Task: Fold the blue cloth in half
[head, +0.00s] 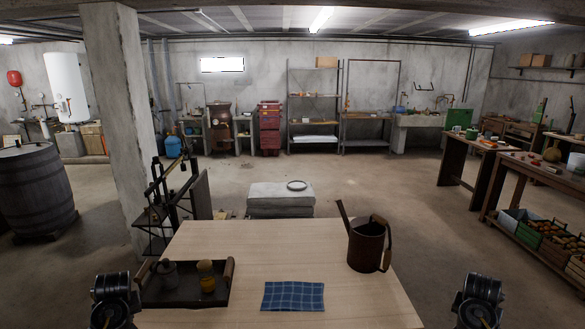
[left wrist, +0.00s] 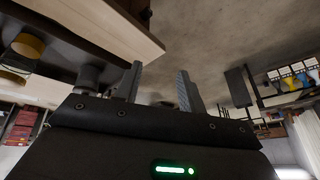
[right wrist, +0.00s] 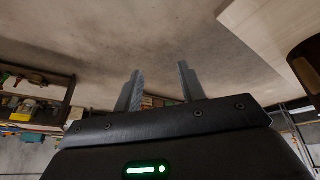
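The blue checked cloth (head: 293,296) lies flat near the front edge of the light wooden table (head: 250,250) in the head view. It looks like a rectangle, wider than deep. In the left wrist view my left gripper (left wrist: 160,88) has its two fingers apart with nothing between them. In the right wrist view my right gripper (right wrist: 160,88) also has its fingers apart and empty. In the head view only parts of my arms show, at the lower left and lower right, beside the table and away from the cloth. The cloth is not seen in either wrist view.
A dark tray (head: 180,293) with a grey pot (head: 167,273) and a yellow-topped jar (head: 207,277) is left of the cloth. A brown watering can (head: 367,245) stands at the table's right. The tabletop around the cloth is clear. A beam scale (head: 170,195) stands behind the tray.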

